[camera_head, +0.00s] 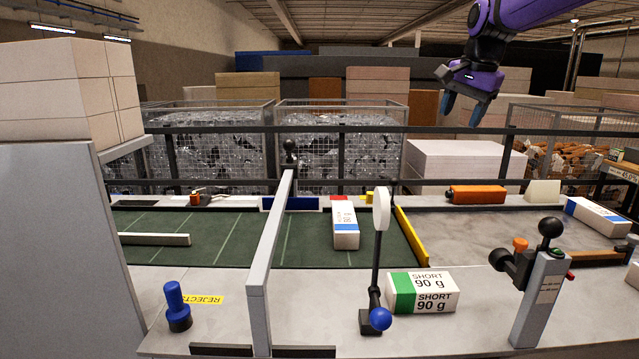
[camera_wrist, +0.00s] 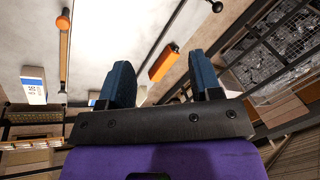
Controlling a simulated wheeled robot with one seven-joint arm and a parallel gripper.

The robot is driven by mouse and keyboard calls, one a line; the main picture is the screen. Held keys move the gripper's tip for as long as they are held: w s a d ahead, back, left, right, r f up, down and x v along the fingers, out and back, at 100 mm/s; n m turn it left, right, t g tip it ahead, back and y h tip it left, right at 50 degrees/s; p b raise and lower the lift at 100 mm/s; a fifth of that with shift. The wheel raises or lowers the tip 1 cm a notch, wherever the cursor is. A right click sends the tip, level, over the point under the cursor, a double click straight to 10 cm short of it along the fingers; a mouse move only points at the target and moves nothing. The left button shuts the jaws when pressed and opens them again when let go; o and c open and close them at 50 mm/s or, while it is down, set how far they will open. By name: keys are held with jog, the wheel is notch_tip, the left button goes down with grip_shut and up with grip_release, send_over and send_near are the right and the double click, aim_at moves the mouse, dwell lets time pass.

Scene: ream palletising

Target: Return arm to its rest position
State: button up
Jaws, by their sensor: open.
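My purple arm reaches in from the top right of the head view. My gripper (camera_head: 462,108) hangs high above the back of the table, with its two blue fingers apart and nothing between them. In the wrist view my gripper (camera_wrist: 165,85) also shows open and empty, with table surface and an orange block (camera_wrist: 163,62) seen beyond the fingers. The gripper touches nothing in either view.
A green-and-white ream (camera_head: 421,292) lies at the front of the table. Another ream (camera_head: 345,225) lies on the green mat (camera_head: 190,228). A round-headed post (camera_head: 381,210) and a lever post (camera_head: 540,290) stand up. A dark rail (camera_head: 230,129) runs behind.

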jog(key=s+f+n+t, duration=0.1)
jog(key=s+n, duration=0.4)
jog(key=s, duration=1.4)
jog(key=s+f+n, duration=0.2)
jog(key=s+f, duration=0.3)
jog(key=s, duration=0.3)
jog(key=s+f+n+h, duration=0.1)
jog(key=s+f+n, duration=0.1)
jog(key=s+f, duration=0.3)
jog(key=s, duration=0.4)
jog(key=shift+s+d+n+t, duration=0.2)
jog(key=shift+d+n+t, duration=0.1)
jog(key=shift+d+t, duration=0.1)
